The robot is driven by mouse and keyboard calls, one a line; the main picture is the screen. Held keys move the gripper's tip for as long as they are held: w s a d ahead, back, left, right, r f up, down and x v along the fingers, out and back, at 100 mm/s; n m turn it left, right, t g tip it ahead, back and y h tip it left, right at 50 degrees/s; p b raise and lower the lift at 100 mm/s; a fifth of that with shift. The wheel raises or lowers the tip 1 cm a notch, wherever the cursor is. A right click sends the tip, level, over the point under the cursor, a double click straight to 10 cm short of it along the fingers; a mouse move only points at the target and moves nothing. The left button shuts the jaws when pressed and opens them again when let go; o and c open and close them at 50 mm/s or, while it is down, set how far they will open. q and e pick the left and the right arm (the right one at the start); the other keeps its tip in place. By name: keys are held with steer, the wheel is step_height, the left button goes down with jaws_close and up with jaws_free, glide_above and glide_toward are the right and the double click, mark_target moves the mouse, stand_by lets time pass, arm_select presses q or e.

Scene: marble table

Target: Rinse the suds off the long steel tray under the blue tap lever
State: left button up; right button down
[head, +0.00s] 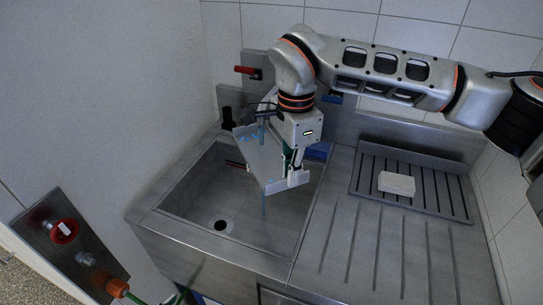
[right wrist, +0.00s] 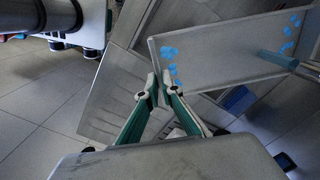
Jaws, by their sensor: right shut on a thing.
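My right gripper (head: 293,176) is shut on the edge of the long steel tray (head: 262,168) and holds it tilted above the sink basin. In the right wrist view the fingertips (right wrist: 160,88) meet at the edge of the tray (right wrist: 225,58). Blue suds patches (right wrist: 170,52) lie near the tray's gripped end, with more suds (right wrist: 290,32) toward its other end. A thin blue water stream (right wrist: 280,58) meets the tray there. A blue piece (head: 333,98), perhaps the tap lever, is partly hidden behind my right arm. My left gripper is out of view.
The sink basin (head: 188,190) has a dark drain. A red lever (head: 245,70) is on the wall plate. A white block (head: 397,183) lies on the ribbed rack (head: 435,196) at right. A red valve wheel (head: 62,232) is at lower left. The grooved drainboard (head: 385,255) is clear.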

steer(key=s+b, duration=0.2)
steer(key=s, duration=0.4)
steer(key=shift+s+a, duration=0.2)
steer(key=shift+s, duration=0.2)
stand_by(0.5)
stand_by(0.7)
